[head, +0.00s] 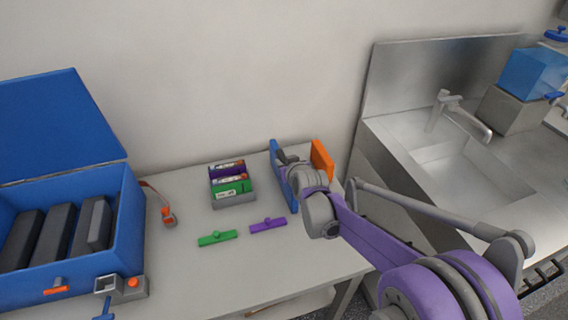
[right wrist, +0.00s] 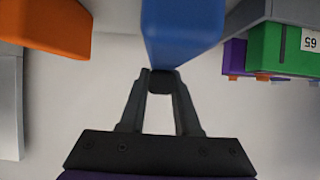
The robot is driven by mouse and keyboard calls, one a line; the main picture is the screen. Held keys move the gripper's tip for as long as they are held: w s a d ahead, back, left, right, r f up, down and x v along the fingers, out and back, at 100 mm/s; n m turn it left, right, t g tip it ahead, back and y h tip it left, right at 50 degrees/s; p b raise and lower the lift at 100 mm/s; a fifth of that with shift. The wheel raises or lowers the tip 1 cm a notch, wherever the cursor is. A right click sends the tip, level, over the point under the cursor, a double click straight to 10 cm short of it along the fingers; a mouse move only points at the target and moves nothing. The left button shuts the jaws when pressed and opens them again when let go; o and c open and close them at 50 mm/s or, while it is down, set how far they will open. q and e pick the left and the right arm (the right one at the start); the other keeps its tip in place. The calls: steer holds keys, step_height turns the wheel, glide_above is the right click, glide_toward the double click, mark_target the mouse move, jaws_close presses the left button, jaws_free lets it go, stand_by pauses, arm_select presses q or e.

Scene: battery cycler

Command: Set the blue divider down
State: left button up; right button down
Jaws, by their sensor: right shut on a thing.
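The blue divider (head: 282,178) is an upright blue panel near the right end of the table, beside an orange panel. In the right wrist view the divider (right wrist: 183,28) stands right ahead of my fingertips. My right gripper (right wrist: 161,82) is shut on a small dark knob at the divider's near face. In the head view my right gripper (head: 292,160) is at the divider, partly hidden by my own wrist. I cannot tell whether the divider's lower edge touches the table. My left gripper is not in view.
The orange panel (head: 322,160) stands to the right of the divider. A grey tray (head: 234,200) with purple and green packs is to its left. Green (head: 217,238) and purple (head: 268,225) bars lie in front. A blue case (head: 130,215) stands at left, a sink (head: 460,165) at right.

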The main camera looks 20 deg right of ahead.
steer(key=shift+f, duration=0.2)
steer(key=c, duration=0.6)
jaws_free()
steer(key=shift+r, duration=0.1)
steer(key=shift+s+r, duration=0.2)
steer(key=shift+r, duration=0.1)
steer(key=v, duration=1.1)
steer(key=shift+s+r+p, duration=0.1)
steer(key=shift+s+p, duration=0.2)
steer(key=shift+p, duration=0.05)
steer(key=s+f+g, duration=0.2)
steer(key=s+f, duration=0.1)
steer(key=s, duration=0.6)
steer(key=s+f+g, duration=0.2)
steer(key=s+f, duration=0.2)
steer(key=s, duration=0.5)
steer(key=s+a+f+g, duration=0.1)
steer(key=s+f+g, duration=0.2)
steer(key=s, duration=0.6)
steer(key=shift+s+f, duration=0.3)
steer(key=shift+f, duration=0.25)
